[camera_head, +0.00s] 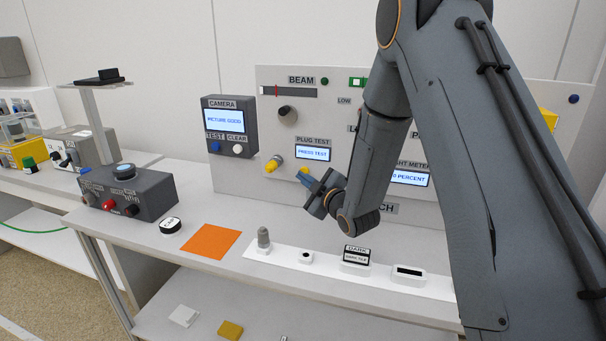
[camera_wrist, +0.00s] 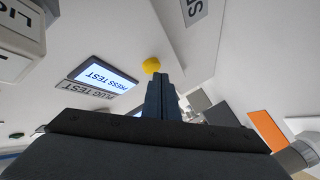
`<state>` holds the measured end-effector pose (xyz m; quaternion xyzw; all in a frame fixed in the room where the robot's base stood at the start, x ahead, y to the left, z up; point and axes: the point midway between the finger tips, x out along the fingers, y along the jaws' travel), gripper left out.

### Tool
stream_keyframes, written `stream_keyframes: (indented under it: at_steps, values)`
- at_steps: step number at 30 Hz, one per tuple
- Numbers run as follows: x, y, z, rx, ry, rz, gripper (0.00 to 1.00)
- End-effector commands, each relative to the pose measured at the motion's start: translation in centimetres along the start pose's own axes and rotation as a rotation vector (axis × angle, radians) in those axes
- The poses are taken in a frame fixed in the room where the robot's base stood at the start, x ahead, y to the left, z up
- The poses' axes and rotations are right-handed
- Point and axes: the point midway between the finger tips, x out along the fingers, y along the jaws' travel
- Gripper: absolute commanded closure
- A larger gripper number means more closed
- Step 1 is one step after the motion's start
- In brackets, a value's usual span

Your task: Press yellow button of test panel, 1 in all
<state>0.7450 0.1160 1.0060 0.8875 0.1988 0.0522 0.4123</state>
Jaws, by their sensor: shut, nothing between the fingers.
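The test panel (camera_head: 240,180) is the upright light panel behind the bench. Its PLUG TEST screen (camera_head: 312,154) reads PRESS TEST, and it shows upside down in the wrist view (camera_wrist: 108,74). In the wrist view the yellow button (camera_wrist: 152,65) is a round yellow cap right beyond my fingertips. My gripper (camera_head: 304,175) is shut and empty, its tips pointing at the button.
The CAMERA box (camera_head: 230,128) has a blue and a white button. On the bench are an orange mat (camera_head: 211,241) and a white strip (camera_head: 330,262) with small fixtures, below my gripper.

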Motion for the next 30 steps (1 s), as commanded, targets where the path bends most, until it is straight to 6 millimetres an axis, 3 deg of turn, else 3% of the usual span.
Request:
stream_keyframes:
  at_steps: [30]
  values:
    - [0.54,0.41,0.37,0.0,0.001,0.0,1.0]
